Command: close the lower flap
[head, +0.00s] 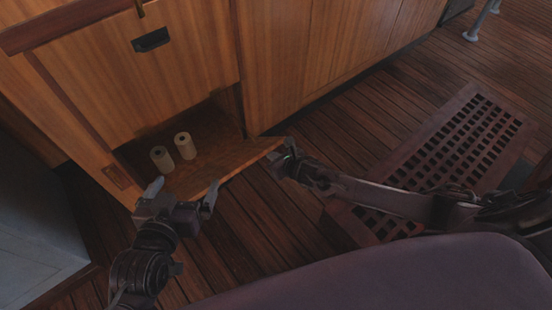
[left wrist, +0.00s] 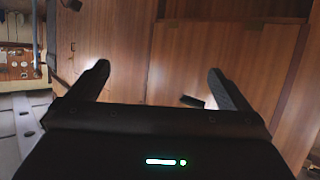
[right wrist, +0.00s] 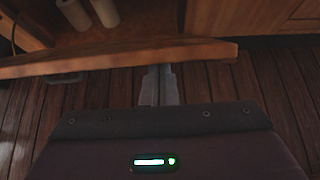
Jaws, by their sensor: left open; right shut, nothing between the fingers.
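The lower flap (head: 235,160) is a wooden panel hanging open at the bottom of the cabinet, sticking out over the floor. Its edge (right wrist: 120,59) crosses the right wrist view. My right gripper (head: 284,160) is shut and empty at the flap's outer right corner. In the right wrist view its fingertips (right wrist: 158,72) reach the flap's edge, seemingly just under it; contact is unclear. My left gripper (head: 182,192) is open and empty by the flap's left end. The left wrist view shows its spread fingers (left wrist: 158,85) facing the cabinet front.
Two pale rolls (head: 162,159) (head: 185,146) stand in the open compartment behind the flap. A drawer front with a black handle (head: 150,40) is above it. A raised wooden grating (head: 440,150) lies on the right. Plank floor (head: 265,215) is clear before the flap.

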